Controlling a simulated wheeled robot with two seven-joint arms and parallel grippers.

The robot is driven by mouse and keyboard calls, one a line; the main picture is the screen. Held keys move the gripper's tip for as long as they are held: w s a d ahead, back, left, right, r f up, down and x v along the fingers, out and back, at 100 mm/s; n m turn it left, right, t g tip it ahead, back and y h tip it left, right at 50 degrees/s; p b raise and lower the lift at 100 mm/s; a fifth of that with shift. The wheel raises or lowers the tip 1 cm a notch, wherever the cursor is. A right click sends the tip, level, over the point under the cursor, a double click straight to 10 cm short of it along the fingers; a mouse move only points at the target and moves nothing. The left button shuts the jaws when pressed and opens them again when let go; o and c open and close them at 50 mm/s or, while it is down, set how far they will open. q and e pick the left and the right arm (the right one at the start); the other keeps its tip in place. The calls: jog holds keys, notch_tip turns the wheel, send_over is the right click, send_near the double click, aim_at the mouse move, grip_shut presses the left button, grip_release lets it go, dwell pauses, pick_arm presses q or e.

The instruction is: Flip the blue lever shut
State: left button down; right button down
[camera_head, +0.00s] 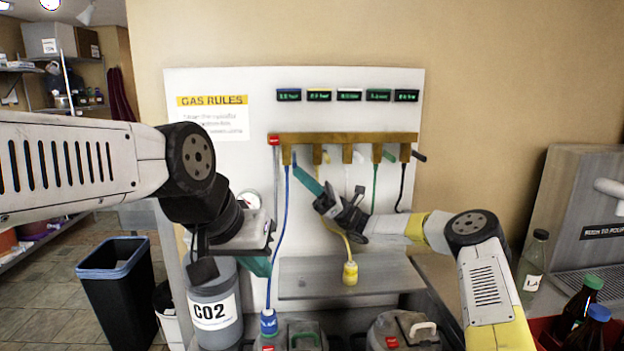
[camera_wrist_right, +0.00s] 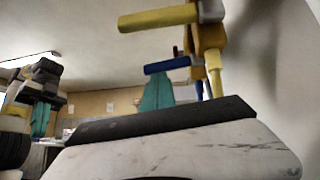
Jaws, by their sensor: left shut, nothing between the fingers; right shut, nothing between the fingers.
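The blue lever (camera_head: 295,157) is on the left valve of the brass manifold (camera_head: 345,139) on the white wall board. In the right wrist view the blue lever (camera_wrist_right: 167,66) sticks out sideways from its valve. My right gripper (camera_head: 309,182) is shut and empty, its teal fingers pointing up at the lever. In the right wrist view its teal fingertips (camera_wrist_right: 157,92) are just below the lever; I cannot tell whether they touch. My left gripper (camera_head: 258,266) is shut and empty, low at the left in front of the CO2 cylinder, its fingers partly hidden.
The yellow lever (camera_wrist_right: 158,19) is close to the blue one. A black lever (camera_head: 419,156) is at the manifold's right end. The blue hose (camera_head: 284,225) and yellow connector (camera_head: 350,273) hang below.

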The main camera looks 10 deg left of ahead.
jog(key=shift+s+r, duration=0.25)
jog(key=shift+r, duration=0.75)
jog(key=shift+d, duration=0.1)
jog(key=a+v, duration=0.1)
jog(key=v, duration=0.7)
jog(key=s+a+n+h, duration=0.4)
jog(key=s+a+h, duration=0.25)
jog(key=s, duration=0.25)
jog(key=s+d+f+n+t+h, duration=0.2)
jog(key=s+n+h, duration=0.1)
jog(key=s+h, duration=0.55)
jog(key=s+d+n+t+h, duration=0.2)
jog(key=s+d+t, duration=0.2)
jog(key=d, duration=0.4)
jog(key=s+d+n+t+h, duration=0.2)
jog(key=s+d+t+h, duration=0.1)
jog(key=s+d, duration=0.4)
jog(key=s+d+r+n+t+h, duration=0.1)
jog(key=s+d+t, duration=0.4)
jog(key=d, duration=0.6)
jog(key=shift+s+d+n+t+h, duration=0.3)
jog(key=shift+s+n+h, duration=0.25)
jog(key=shift+h, duration=0.65)
